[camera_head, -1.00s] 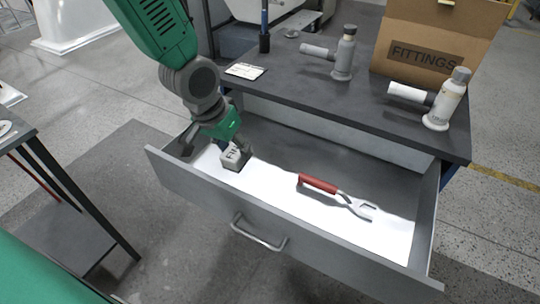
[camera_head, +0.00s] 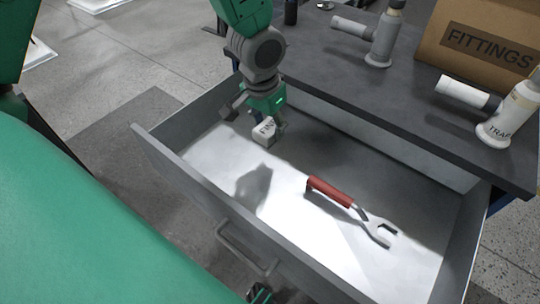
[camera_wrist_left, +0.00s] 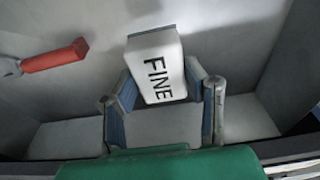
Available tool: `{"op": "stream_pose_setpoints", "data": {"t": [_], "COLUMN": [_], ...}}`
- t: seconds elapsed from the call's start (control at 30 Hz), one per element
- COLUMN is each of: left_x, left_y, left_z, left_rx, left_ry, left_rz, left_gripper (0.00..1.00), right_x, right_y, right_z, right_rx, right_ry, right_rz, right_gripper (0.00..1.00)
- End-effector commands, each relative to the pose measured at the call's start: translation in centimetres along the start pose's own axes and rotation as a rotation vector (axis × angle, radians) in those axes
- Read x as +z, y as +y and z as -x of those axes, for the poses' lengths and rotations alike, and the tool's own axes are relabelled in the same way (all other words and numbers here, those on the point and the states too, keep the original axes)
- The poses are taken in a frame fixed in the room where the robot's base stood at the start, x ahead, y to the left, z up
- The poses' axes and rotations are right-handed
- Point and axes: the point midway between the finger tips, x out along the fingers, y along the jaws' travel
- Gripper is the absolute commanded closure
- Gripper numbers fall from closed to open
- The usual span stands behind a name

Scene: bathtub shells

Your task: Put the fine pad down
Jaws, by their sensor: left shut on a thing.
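The fine pad (camera_head: 264,132) is a small pale block marked FINE. My left gripper (camera_head: 266,120) is shut on it, inside the open drawer's outline, near its left back part. In the left wrist view the pad (camera_wrist_left: 157,65) sits between the two fingers (camera_wrist_left: 163,100), its lettering facing the camera. A dark shadow falls on the drawer floor in front of the pad; I cannot tell for sure whether the pad touches the floor. A small dark and green piece at the bottom edge may be my right gripper (camera_head: 260,294); its fingers cannot be made out.
The open grey drawer (camera_head: 196,186) holds a red-handled wrench (camera_head: 330,191) to the right of the pad. The wrench's handle also shows in the wrist view (camera_wrist_left: 54,60). Pale bottle-like fittings (camera_head: 384,38) and a FITTINGS box (camera_head: 480,40) stand on the dark worktop. The drawer's front middle is clear.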

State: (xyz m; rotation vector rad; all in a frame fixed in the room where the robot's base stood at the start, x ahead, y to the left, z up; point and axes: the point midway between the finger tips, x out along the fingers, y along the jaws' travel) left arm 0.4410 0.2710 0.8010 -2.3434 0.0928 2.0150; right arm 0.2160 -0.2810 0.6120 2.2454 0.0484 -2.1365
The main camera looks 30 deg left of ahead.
Motion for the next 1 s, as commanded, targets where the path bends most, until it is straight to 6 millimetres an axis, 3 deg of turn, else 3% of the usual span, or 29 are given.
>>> {"op": "stream_pose_setpoints", "data": {"t": [0.2,0.5,0.83,0.87,0.9,1.0], "left_x": [0.7,1.4,1.6,1.6,1.6,1.5], "left_y": [0.0,0.0,0.0,0.0,0.0,0.0], "left_z": [-3.9,-8.0,-9.2,-9.2,-9.2,-9.2], "left_rx": [-0.001,-0.001,0.001,0.001,0.001,0.001], "left_ry": [-0.004,-0.004,-0.005,-0.006,-0.006,-0.005], "left_rz": [-0.002,-0.002,-0.001,-0.001,-0.001,-0.001], "left_gripper": [0.84,0.84,0.88,0.54,0.4,0.4], "right_x": [0.1,0.1,0.1,0.1,0.1,0.1], "right_y": [0.0,0.0,0.0,0.0,0.0,0.0], "right_z": [-1.4,-2.2,-2.0,-2.0,-2.0,-2.0], "right_rx": [0.0,0.0,0.0,0.0,0.0,0.0], "right_ry": [0.001,0.0,0.001,0.001,0.001,0.0], "right_rz": [0.0,0.0,0.0,0.0,0.0,0.0], "right_gripper": [1.0,1.0,1.0,1.0,1.0,1.0]}}
